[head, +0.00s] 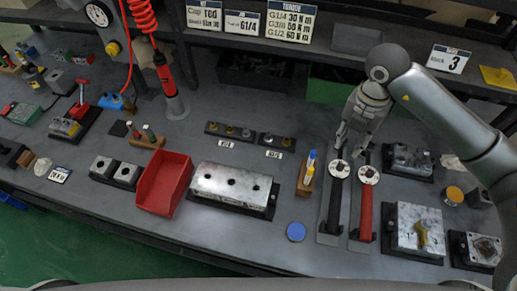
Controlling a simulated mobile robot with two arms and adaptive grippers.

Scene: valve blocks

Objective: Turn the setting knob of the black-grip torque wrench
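The black-grip torque wrench (334,205) lies lengthwise on a grey tray at the right of the bench in the head view. Its round white dial with a dark knob (340,169) is at the far end. The red-grip torque wrench (366,213) lies beside it on the right, with a similar white dial (369,175). My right gripper (350,146) points down just above and behind the two dials. Its fingers look apart with nothing between them, and I see no contact with the knob. My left gripper is out of view.
A metal block with holes (228,184) and a red bin (164,184) stand to the left. A wooden holder with pens (306,180) is close to the black wrench. Metal blocks (420,228) stand at right. A blue disc (296,232) lies in front, near clear bench.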

